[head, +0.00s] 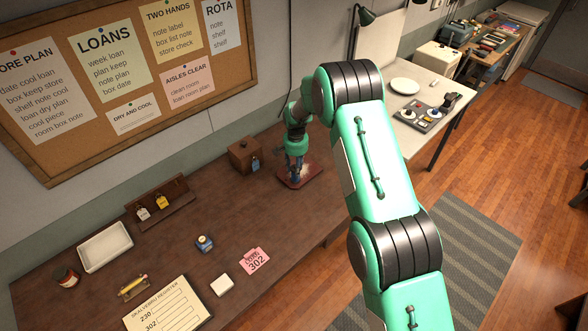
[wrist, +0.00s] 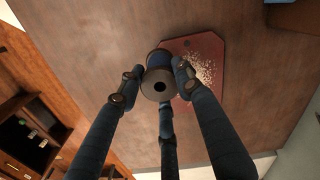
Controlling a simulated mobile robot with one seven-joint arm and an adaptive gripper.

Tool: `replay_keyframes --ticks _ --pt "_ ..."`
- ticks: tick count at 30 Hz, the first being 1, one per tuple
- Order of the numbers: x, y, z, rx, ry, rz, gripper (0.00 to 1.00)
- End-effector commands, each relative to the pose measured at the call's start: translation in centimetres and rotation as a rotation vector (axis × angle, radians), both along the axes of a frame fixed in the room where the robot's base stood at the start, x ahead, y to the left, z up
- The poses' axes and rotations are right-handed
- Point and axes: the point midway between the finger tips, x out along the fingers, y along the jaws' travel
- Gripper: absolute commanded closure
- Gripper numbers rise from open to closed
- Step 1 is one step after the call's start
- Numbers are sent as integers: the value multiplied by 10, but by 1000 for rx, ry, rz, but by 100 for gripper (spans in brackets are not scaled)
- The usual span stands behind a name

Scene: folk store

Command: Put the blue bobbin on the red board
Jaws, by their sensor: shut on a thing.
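The red board (head: 313,171) lies on the dark wooden table, below my gripper (head: 296,168) in the head view. In the wrist view the red board (wrist: 207,50) carries pale speckles across its middle. My gripper's fingers (wrist: 156,84) are shut around the blue bobbin (wrist: 158,60), which shows a grey round end with a dark hole. The bobbin overlaps the board's left edge in the wrist view. I cannot tell whether it touches the board or hangs above it. In the head view the fingers and arm hide the bobbin.
A brown wooden box (head: 243,155) with a blue tag stands left of the board. Bare table surrounds the board's front.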

Motion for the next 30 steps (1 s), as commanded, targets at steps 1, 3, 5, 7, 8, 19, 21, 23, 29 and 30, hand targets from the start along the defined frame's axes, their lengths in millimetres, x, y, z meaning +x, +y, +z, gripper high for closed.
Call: replay_keyframes --ticks 1,3,5,7,8,19,21,23,29,30 --pt "6 2 -1 0 0 0 89" --pt "14 4 -1 0 0 0 89" --pt "19 5 -2 0 0 0 89" --pt "24 6 -2 0 0 0 89" --pt "26 7 -2 0 0 0 89" --pt "30 8 -3 0 0 0 89" --pt "30 8 -3 0 1 0 89" --pt "30 8 -4 0 1 0 89" --pt "30 8 -15 0 2 0 89" --pt "29 8 -19 0 2 0 89"
